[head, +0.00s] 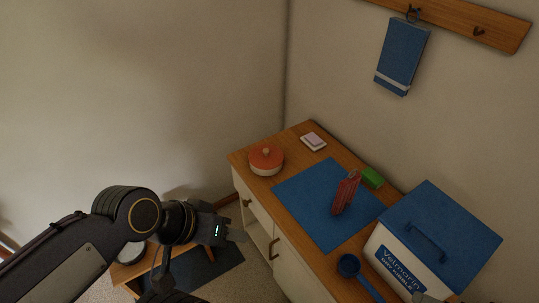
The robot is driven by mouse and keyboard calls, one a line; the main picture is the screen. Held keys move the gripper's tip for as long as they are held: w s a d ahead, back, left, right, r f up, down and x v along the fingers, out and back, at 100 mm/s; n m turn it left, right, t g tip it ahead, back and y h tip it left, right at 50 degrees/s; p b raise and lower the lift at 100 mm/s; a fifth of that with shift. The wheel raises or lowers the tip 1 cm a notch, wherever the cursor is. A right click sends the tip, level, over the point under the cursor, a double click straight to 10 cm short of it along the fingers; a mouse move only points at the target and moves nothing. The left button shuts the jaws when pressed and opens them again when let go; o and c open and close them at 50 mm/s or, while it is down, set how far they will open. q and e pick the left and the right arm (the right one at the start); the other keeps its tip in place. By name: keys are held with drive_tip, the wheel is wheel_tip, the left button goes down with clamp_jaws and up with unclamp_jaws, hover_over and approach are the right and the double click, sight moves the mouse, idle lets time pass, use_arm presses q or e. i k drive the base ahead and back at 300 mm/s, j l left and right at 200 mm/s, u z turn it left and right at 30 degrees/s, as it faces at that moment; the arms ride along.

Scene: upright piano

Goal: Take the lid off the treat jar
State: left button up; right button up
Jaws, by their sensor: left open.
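The treat jar is most likely the small round pot (265,170) at the far left corner of the wooden counter. It has a pale body, and an orange-red lid (258,158) with a small round knob sits on it. My left gripper (238,236) is open, in front of the counter's left side. It shows below and left of the jar, apart from it, with nothing seen between its fingers. My right gripper cannot be made out.
A blue mat (305,205) covers the counter's middle, with a red packet (346,193) on it. A green block (373,178), a blue scoop (349,265) and a blue-lidded kibble bin (440,235) are to the right. A pale pad (313,141) lies behind. A low stool (128,272) stands lower left.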

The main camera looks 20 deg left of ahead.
sight(265, 157)
drive_tip(key=i+j+z, duration=0.15)
drive_tip(key=j+z, duration=0.15)
drive_tip(key=i+j+z, duration=0.1)
drive_tip(key=j+z, duration=0.55)
drive_tip(key=j, duration=0.25)
